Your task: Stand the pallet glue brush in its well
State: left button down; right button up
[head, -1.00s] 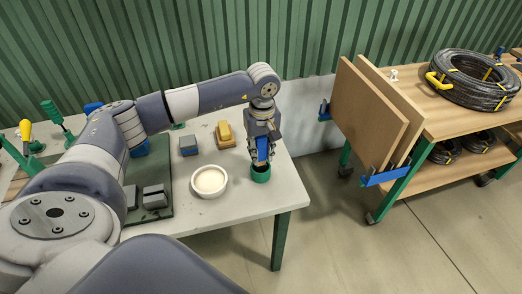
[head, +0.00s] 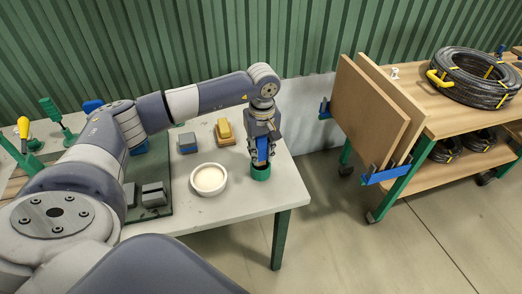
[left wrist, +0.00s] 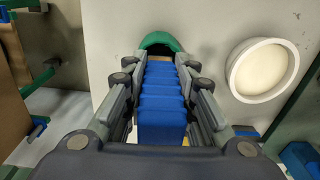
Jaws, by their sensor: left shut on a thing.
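The pallet glue brush (head: 262,149) has a blue, ridged handle. My left gripper (head: 262,156) is shut on it and holds it roughly upright at the green well (head: 261,174), near the right end of the white table. The brush's lower end is at the well's mouth; how deep it sits is hidden. In the left wrist view the blue brush (left wrist: 162,105) lies between the fingers, with a tan part at its far end against the green well (left wrist: 160,40). My right gripper is not in view.
A round white bowl of pale contents (head: 209,179) stands just left of the well. A yellow-topped block (head: 225,132) and a grey-blue block (head: 187,143) sit behind it. The table (head: 245,205) ends just right of the well. A wooden trolley (head: 440,122) with hose coils stands farther right.

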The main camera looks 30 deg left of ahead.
pick_arm(q)
jog(key=c, duration=1.2)
grip_release()
jog(key=shift+c, duration=0.2)
jog(key=shift+r, duration=0.2)
jog(key=shift+d+r+p, duration=0.1)
jog(key=shift+r+p, duration=2.15)
jog(key=shift+r, duration=1.55)
